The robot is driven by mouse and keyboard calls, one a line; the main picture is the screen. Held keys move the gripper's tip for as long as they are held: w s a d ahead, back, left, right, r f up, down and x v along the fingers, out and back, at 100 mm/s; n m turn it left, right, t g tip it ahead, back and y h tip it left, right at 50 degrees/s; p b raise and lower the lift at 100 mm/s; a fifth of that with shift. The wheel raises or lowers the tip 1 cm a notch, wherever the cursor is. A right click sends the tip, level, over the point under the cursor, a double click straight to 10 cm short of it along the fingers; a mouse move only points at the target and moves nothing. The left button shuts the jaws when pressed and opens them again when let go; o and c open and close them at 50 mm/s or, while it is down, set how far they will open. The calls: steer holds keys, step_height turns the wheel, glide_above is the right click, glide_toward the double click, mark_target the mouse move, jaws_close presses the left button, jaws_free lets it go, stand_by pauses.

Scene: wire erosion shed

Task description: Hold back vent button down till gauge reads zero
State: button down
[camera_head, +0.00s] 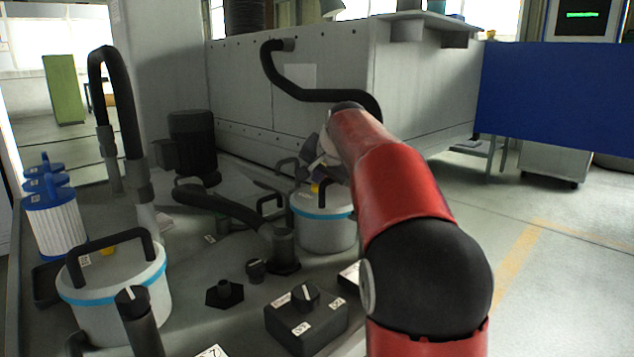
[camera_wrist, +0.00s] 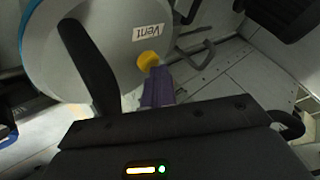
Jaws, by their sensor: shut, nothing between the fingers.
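The back canister (camera_head: 323,231) is a light grey pot with a blue band and a black handle. Its yellow vent button (camera_head: 315,188) shows just below my gripper (camera_head: 325,173), partly screened by it. In the wrist view the yellow button (camera_wrist: 148,60) sits on the lid (camera_wrist: 110,25) beside a "Vent" label (camera_wrist: 139,29). My gripper's purple fingers (camera_wrist: 155,75) are shut and empty, with their tips at the button's edge. I cannot tell whether they touch or press it. No gauge reading can be made out.
A similar front canister (camera_head: 115,303) has its own yellow button (camera_head: 108,250). A black hose (camera_head: 225,207) and a switch box (camera_head: 305,325) lie near the back canister. Blue-topped filters (camera_head: 55,222) stand at left. Open floor (camera_head: 560,270) lies at right.

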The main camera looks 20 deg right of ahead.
mark_target(317, 186)
steer(key=shift+w+a+r+p, duration=0.2)
steer(key=shift+w+r+p, duration=0.2)
steer(key=shift+p, duration=0.3)
steer(key=shift+s+r, duration=0.1)
steer(key=shift+d+r, duration=0.1)
steer(key=shift+r, duration=0.15)
step_height(317, 186, up, 5)
steer(key=p, duration=0.5)
steer(key=shift+s, duration=0.1)
